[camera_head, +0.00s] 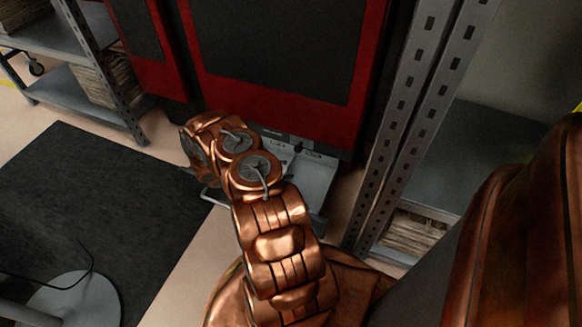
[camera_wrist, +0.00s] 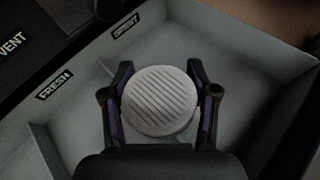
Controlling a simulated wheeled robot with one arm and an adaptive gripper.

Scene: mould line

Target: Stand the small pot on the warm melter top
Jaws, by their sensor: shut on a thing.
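In the wrist view my gripper (camera_wrist: 158,68) is shut on a round, pale grey disc (camera_wrist: 160,100) with parallel ribs on its face. The dark fingers hold it from both sides. Its height and lower part are hidden, so I cannot tell if it is a pot. It is in or just above a grey tray (camera_wrist: 85,60) with dividers and labels reading FRESH and SPENT. In the head view the tray (camera_head: 318,178) shows beyond my copper arm, which hides my gripper. No small pot or melter top can be made out.
A red and black cabinet (camera_head: 285,50) stands behind the tray. A perforated metal upright (camera_head: 405,110) of a shelf is close on the right. Another shelf (camera_head: 65,85) stands at the far left. A dark mat (camera_head: 95,200) on the left floor is mostly clear.

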